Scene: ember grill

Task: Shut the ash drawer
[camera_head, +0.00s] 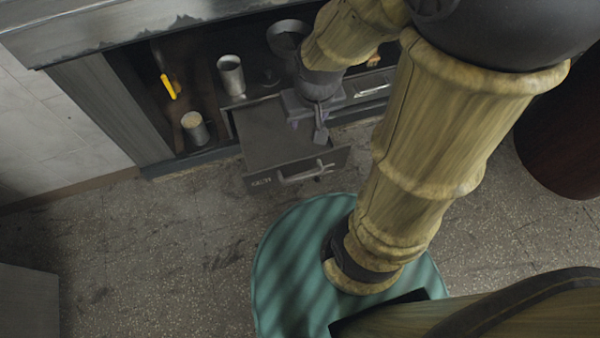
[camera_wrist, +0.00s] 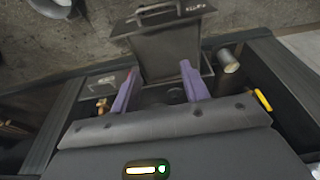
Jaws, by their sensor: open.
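The ash drawer (camera_head: 275,137) is a dark grey metal box drawn out of the low cabinet, with a bar handle (camera_head: 305,173) and a pale label on its front. In the wrist view the drawer (camera_wrist: 168,52) stands out beyond my fingers, its handle (camera_wrist: 156,14) at the far end. My gripper (camera_head: 311,125) is above the drawer's right part, behind the front panel. Its purple fingers are spread and empty, as the wrist view of my gripper (camera_wrist: 158,80) also shows. I cannot tell whether they touch the drawer. My arm hides part of the cabinet.
A metal cup (camera_head: 231,76) and a dark bowl (camera_head: 287,38) stand behind the drawer. Another cup (camera_head: 194,128) and a yellow-handled tool (camera_head: 168,86) are in the bay to the left.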

